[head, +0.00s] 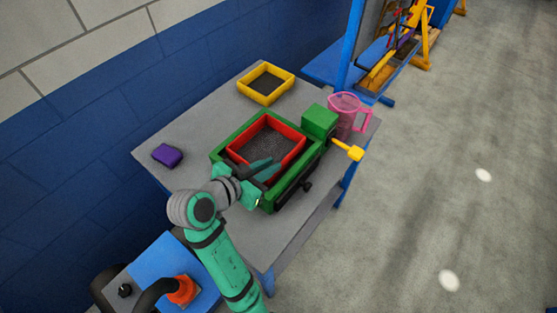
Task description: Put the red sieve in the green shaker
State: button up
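The red sieve (291,128) is a square frame with a grey mesh floor. In the head view it sits inside the green shaker (224,138), with its rim showing within the shaker's walls. My gripper (263,182) is at the near left corner of the sieve and shaker. Its two teal fingers stand apart, one over the sieve's inside and one by the shaker's outer wall. It looks open, and I see nothing held in it. The fingers and wrist hide the near corner of the sieve, so contact there cannot be told.
The grey table (205,118) also holds a yellow frame (283,73) at the back, a purple block (167,155) at the left and a pink jug (345,113) at the right. A yellow handle (348,150) juts from the shaker. The blue wall stands behind.

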jog(key=shift+v, duration=1.2)
jog(key=shift+w, duration=0.1)
